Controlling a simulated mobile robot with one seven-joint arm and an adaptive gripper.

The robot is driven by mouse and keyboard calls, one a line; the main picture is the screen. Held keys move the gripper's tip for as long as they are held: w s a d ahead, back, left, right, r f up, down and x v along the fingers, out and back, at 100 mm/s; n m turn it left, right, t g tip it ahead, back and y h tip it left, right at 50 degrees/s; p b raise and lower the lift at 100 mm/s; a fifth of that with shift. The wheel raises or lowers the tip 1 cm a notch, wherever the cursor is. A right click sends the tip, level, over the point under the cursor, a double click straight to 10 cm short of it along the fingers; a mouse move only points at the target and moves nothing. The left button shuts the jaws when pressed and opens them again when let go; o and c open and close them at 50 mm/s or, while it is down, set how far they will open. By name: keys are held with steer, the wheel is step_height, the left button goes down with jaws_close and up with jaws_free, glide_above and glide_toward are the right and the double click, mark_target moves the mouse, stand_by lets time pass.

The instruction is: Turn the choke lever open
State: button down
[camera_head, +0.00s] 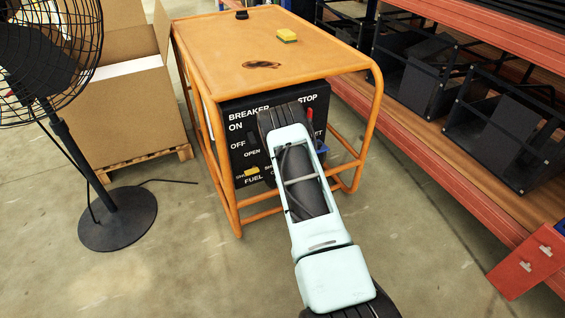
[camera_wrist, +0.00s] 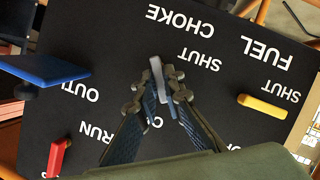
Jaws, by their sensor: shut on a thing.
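The grey choke lever (camera_wrist: 155,78) stands out from the black panel (camera_head: 270,104) of the orange-framed generator, below the upside-down word CHOKE in the wrist view. My gripper (camera_wrist: 164,92) is shut on it, with a finger on each side. The lever's top end shows past the fingertips, near a SHUT label. In the head view my arm covers the choke lever and the fingertips.
A yellow fuel lever (camera_wrist: 262,106) is to the right in the wrist view; a red lever (camera_wrist: 58,157) and a blue part (camera_wrist: 42,70) are left. A sponge (camera_head: 287,36) lies on the generator. A fan (camera_head: 117,217) and shelving (camera_head: 450,145) flank it.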

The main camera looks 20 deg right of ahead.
steer(key=shift+d+r+m+y+b, duration=0.1)
steer(key=shift+d+m+y+b, duration=0.2)
steer(key=shift+m+y, duration=0.65)
steer(key=shift+d+r+m+y+b, duration=0.1)
steer(key=shift+d+m+y+b, duration=0.2)
steer(key=shift+m+y, duration=0.65)
steer(key=shift+m+g+h, duration=0.3)
steer(key=shift+m, duration=0.2)
steer(key=c, duration=2)
jaws_free()
steer(key=shift+c, duration=0.2)
steer(key=shift+s, duration=0.1)
steer(key=v, duration=1.1)
steer(key=shift+s+r, duration=0.15)
steer(key=shift+s, duration=0.25)
steer(key=shift+d, duration=0.1)
